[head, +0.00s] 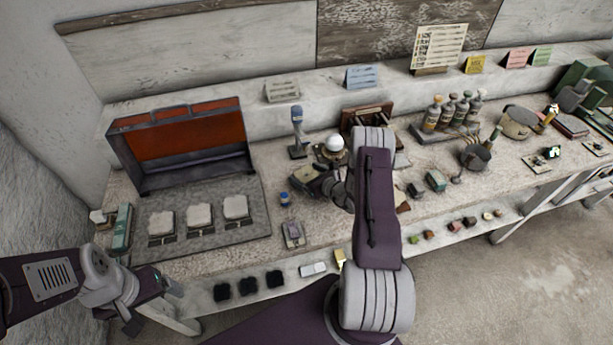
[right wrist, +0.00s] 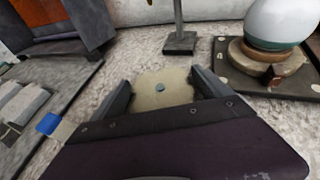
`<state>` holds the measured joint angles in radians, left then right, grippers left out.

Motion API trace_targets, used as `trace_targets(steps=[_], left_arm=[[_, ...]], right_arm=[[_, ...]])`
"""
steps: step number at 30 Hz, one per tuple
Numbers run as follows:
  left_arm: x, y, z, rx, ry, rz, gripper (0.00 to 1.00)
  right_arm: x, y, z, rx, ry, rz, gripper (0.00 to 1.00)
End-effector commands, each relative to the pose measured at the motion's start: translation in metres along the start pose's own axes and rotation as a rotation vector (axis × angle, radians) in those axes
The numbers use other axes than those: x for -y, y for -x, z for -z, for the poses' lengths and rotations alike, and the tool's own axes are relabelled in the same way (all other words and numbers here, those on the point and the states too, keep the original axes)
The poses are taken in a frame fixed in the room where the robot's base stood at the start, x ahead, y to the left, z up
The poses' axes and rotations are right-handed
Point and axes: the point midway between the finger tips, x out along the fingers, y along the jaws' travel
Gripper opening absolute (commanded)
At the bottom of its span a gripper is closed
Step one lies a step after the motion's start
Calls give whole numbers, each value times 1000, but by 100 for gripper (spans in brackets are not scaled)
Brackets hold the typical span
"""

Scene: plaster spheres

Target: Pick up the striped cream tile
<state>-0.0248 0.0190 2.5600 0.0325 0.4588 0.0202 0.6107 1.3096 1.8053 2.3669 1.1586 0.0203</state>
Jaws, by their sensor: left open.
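A pale beige tile-like plate (right wrist: 152,98) with a small blue-grey dot lies between the fingers of my right gripper (right wrist: 160,88) in the right wrist view. The fingers flank it closely; whether they press on it I cannot tell. In the head view my right gripper (head: 318,183) is over the middle of the table, partly hidden by its arm. A whitish tile (head: 312,268) and a yellowish tile (head: 340,257) lie on the front ledge. I cannot make out stripes on any tile. My left gripper (head: 143,305) is open and empty near the table's front left corner.
Behind my right gripper stand a blue-topped post (head: 297,132) and a white sphere on a round base (head: 335,144). A red-lined open case (head: 190,137) and a grey slab with pale blocks (head: 160,200) are at left. Bottles (head: 453,112) stand at right.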

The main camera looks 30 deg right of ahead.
Motion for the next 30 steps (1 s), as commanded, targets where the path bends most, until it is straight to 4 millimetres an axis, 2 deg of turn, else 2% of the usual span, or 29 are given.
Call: trace_targets(steps=[1, 6, 8, 17, 23, 24, 30], left_arm=[[0, 0, 0, 0, 0, 0, 85], [0, 0, 0, 0, 0, 0, 85], [0, 0, 0, 0, 0, 0, 85], [0, -1, 0, 0, 0, 0, 85], [0, -4, 0, 0, 0, 0, 85], [0, -6, -1, 0, 0, 0, 85], [0, -12, -1, 0, 0, 0, 85]], right_arm=[[0, 0, 0, 0, 0, 0, 72], [0, 0, 0, 0, 0, 0, 25], [0, 0, -1, 2, 1, 0, 12], [0, 2, -5, 2, 2, 0, 12], [1, 12, -32, 6, 4, 0, 12], [1, 16, -41, 5, 4, 1, 12], [31, 62, -49, 3, 1, 7, 12]])
